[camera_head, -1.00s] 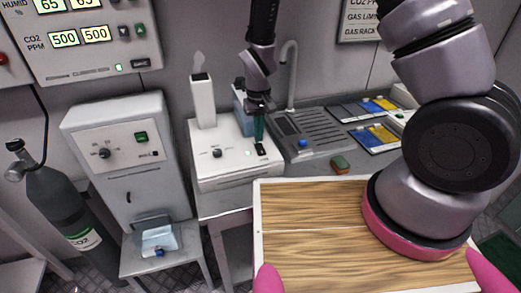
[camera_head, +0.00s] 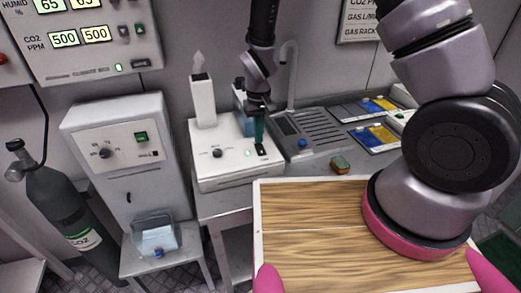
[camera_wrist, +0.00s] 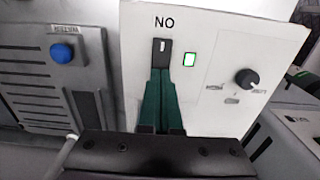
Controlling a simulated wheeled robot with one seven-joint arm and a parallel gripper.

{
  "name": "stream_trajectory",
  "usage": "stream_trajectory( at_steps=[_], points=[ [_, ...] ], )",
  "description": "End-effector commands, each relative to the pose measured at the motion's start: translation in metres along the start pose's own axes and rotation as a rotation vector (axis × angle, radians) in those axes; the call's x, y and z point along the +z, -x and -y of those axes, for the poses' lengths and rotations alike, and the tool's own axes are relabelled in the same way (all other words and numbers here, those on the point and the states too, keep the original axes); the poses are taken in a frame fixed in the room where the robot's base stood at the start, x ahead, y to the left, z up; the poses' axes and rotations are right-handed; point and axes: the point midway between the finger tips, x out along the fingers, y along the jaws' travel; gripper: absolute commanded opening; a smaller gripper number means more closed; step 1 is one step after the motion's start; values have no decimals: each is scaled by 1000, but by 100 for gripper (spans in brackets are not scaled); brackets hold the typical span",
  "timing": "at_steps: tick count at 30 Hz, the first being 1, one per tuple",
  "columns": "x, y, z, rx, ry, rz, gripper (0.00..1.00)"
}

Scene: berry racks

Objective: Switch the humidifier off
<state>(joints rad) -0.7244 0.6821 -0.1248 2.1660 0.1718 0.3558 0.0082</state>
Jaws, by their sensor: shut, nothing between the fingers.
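The humidifier (camera_head: 207,172) is a white box with a tall white chimney (camera_head: 203,102) that has a pale plume at its top. A black rocker switch (camera_head: 262,150) sits on its top panel, beside a lit green lamp (camera_head: 248,153). In the wrist view the switch (camera_wrist: 161,46) lies directly past my fingertips, under lettering that reads "NO" from this side, and the lamp (camera_wrist: 190,59) is lit. My gripper (camera_wrist: 159,72) is shut and empty, its green fingers pointing at the near end of the switch. I cannot tell whether they touch it.
A dark knob (camera_head: 217,153) is on the same panel. A grey unit with a blue button (camera_head: 303,143) and a curved pipe (camera_head: 291,75) stands close on the right. A white cabinet (camera_head: 120,165) stands on the left. A wooden-topped tray (camera_head: 310,205) is in front.

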Motion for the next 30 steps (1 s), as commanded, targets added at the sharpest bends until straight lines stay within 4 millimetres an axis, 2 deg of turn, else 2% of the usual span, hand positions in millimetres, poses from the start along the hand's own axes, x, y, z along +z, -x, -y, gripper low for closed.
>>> stream_trajectory(
  at_steps=[30],
  points=[
    [0,-15,0,0,1,0,0]
  ],
)
